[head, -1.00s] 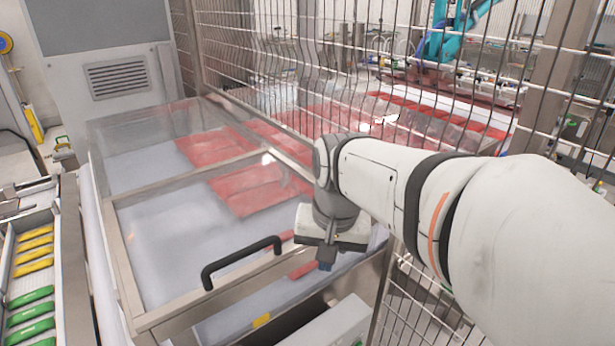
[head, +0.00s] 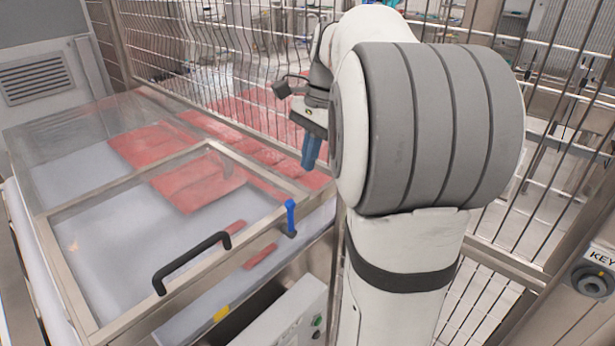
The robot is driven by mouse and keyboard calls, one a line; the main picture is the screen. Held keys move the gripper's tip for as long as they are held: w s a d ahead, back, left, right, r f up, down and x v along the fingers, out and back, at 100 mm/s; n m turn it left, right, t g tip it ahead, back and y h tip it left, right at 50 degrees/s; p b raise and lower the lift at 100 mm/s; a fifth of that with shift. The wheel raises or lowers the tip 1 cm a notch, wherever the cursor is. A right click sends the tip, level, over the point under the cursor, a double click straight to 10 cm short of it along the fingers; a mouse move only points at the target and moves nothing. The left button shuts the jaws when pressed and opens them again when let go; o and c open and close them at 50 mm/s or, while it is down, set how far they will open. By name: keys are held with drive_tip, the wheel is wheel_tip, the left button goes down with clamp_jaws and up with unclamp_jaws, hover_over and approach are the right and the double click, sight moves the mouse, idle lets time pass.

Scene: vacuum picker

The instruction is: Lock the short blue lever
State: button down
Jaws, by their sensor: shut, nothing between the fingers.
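The short blue lever (head: 290,214) stands near upright at the front right corner of the clear hinged lid's metal frame (head: 245,166). My gripper (head: 309,162) has blue fingers that point down; they are shut and empty. In the picture it hangs above and slightly right of the lever, apart from it. My arm covers the area to the right of the gripper.
A black handle (head: 190,262) rises from the lid's front edge. Red packs (head: 200,185) lie under the clear cover. A wire fence (head: 235,65) runs behind. A control box (head: 285,318) with buttons sits low in front.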

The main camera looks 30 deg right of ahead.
sight(289, 218)
drive_tip(key=x, duration=0.9)
drive_tip(key=shift+f, duration=0.15)
